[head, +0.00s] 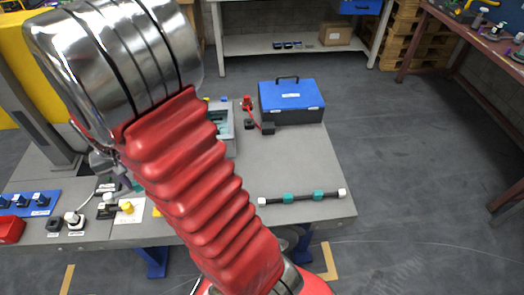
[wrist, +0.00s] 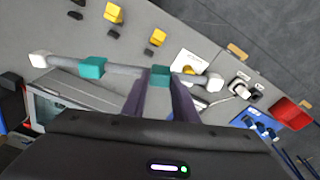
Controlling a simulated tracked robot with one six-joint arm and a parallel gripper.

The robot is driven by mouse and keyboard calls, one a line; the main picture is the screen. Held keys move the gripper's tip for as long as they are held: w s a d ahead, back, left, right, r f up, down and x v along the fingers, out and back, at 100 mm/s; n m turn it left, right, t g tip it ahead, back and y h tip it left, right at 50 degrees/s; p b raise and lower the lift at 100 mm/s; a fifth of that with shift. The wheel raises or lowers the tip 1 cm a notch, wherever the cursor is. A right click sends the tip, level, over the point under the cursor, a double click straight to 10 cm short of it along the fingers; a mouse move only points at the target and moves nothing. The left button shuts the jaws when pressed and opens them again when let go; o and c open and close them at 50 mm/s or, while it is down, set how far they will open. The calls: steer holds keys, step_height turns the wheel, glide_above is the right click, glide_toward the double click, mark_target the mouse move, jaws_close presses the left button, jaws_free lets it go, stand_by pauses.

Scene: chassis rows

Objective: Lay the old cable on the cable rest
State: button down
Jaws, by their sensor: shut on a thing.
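A grey cable with white ends and two teal blocks (wrist: 125,69), seemingly the old cable, crosses the wrist view. My gripper (wrist: 160,80) is shut on it at the right teal block. The cable appears held above the bench. Yellow blocks with dark parts (wrist: 155,38) stand on the bench beyond it; they may be the cable rest, but I cannot tell for sure. A second, dark cable with white ends and teal blocks (head: 302,196) lies on the bench at the right.
A grey chassis (wrist: 75,105) is below left of the held cable. A blue toolbox (head: 291,100) stands at the bench's back right. A white card (head: 130,210), plugs (head: 75,218) and a red bin (head: 11,230) are at the left. The bench's right middle is clear.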

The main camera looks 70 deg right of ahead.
steer(key=w+a+r+n, duration=0.1)
steer(key=w+a+n, duration=0.3)
steer(key=a, duration=0.3)
steer(key=w+a+r+n+y, duration=0.1)
steer(key=w+a+n, duration=0.2)
steer(key=w+a, duration=0.2)
steer(key=shift+a+r+n, duration=0.3)
steer(key=shift+a+n, duration=0.1)
steer(key=shift+a, duration=0.6)
